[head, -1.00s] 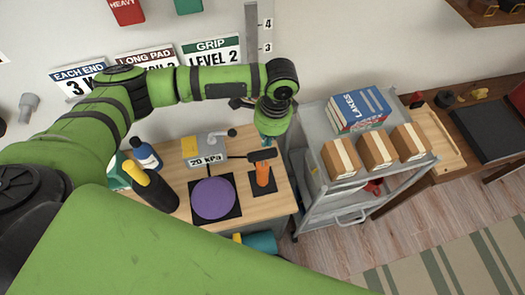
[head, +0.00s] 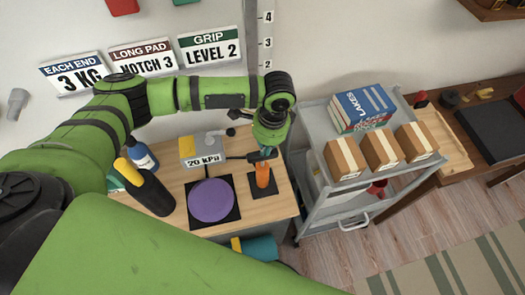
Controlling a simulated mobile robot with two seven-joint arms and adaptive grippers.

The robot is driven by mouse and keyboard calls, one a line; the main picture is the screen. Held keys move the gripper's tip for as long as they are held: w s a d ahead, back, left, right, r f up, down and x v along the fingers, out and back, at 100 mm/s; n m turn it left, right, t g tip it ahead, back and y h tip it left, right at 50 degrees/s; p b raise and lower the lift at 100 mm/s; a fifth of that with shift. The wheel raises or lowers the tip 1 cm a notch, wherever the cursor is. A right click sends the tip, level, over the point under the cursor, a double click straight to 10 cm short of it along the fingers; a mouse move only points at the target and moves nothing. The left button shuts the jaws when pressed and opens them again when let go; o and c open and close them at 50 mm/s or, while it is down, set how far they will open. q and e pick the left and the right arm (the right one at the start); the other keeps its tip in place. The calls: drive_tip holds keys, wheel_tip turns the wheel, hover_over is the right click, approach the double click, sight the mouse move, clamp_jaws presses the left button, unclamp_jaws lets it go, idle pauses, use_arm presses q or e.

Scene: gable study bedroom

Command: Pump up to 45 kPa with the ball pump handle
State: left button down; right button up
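The ball pump (head: 262,178) is an orange upright cylinder on a black square on the wooden bench. Its dark T-shaped handle (head: 257,156) sits at the top, partly covered by my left gripper. The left gripper (head: 267,151) points down with its fingertips at the handle; whether they are closed on it cannot be made out. The gauge box (head: 203,146) behind reads 20 kPa. A purple round ball (head: 212,200) lies on a black mat left of the pump. My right gripper is out of view.
A black bottle with a yellow top (head: 150,188) and a blue bottle (head: 143,156) stand at the bench's left. A grey cart (head: 352,199) with boxes and books stands close on the right. A teal roll (head: 260,248) is below the bench's front edge.

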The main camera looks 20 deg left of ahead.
sight(277, 152)
use_arm(q)
wheel_tip(277, 152, down, 4)
drive_tip(key=shift+r+b, duration=0.15)
drive_tip(key=shift+b, duration=0.55)
drive_tip(key=shift+d+r, duration=0.15)
drive_tip(key=shift+w+d+r+p, duration=0.2)
drive_tip(key=shift+d+p, duration=0.15)
drive_tip(key=shift+d, duration=0.1)
drive_tip(key=shift+w+d+r+p, duration=0.2)
drive_tip(key=shift+d+p, duration=0.15)
drive_tip(key=shift+d, duration=0.05)
drive_tip(key=shift+w+d, duration=0.15)
drive_tip(key=shift+d, duration=0.15)
drive_tip(key=shift+w+d, duration=0.1)
drive_tip(key=shift+d, duration=0.05)
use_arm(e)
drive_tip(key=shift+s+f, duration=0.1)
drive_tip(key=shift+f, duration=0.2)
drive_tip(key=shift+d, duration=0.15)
use_arm(q)
wheel_tip(277, 152, up, 12)
drive_tip(key=d, duration=0.1)
drive_tip(key=shift+w, duration=0.25)
